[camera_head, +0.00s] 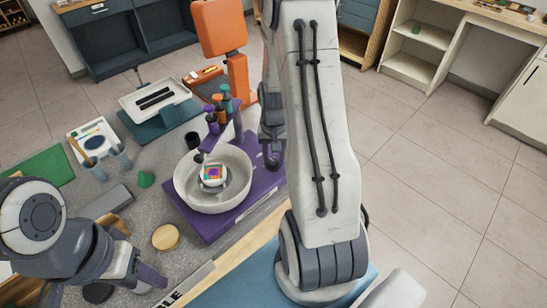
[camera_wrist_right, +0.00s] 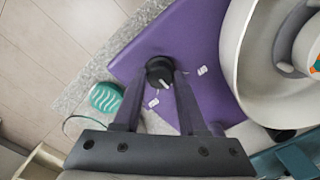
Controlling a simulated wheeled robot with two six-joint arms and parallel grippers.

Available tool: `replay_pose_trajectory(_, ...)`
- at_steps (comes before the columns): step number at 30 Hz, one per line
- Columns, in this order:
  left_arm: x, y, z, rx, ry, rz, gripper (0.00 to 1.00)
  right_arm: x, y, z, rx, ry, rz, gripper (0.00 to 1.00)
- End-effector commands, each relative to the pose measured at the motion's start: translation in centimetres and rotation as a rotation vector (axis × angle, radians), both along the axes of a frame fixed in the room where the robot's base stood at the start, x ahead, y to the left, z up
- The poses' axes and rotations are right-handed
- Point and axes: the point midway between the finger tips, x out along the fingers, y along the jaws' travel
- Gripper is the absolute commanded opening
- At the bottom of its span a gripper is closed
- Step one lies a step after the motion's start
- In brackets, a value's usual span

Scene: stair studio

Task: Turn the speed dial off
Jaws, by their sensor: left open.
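The purple base (camera_head: 262,183) of a spinning machine carries a wide pale bowl (camera_head: 184,196) with a small colourful square piece at its centre. In the right wrist view, the black round speed dial (camera_wrist_right: 159,71) sits on the purple base, with a white pointer mark slanting toward the lower right. Two small white labels lie beside it, too small to read. My right gripper (camera_wrist_right: 160,76) has one finger on each side of the dial; whether they touch it is unclear. My arm hides the dial in the head view. My left gripper (camera_head: 104,284) is open and empty at the lower left.
Paint bottles (camera_head: 219,108) stand behind the bowl. In the right wrist view, a teal wavy-patterned item (camera_wrist_right: 105,97) lies left of the base.

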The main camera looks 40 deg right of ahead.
Motion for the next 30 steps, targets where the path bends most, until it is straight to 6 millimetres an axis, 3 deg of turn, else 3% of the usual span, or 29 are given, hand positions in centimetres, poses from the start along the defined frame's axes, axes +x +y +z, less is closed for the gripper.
replay_pose_trajectory(14, 0.0, 0.0, 0.3, 0.000, 0.000, 0.000, 0.50, 0.0, 0.0, 0.1, 0.000, 0.000, 0.088, 0.00)
replay_pose_trajectory(30, 0.0, 0.0, 1.0, 0.000, 0.000, 0.000, 0.50, 0.1, 0.0, 0.1, -0.001, -0.002, 0.522, 0.00)
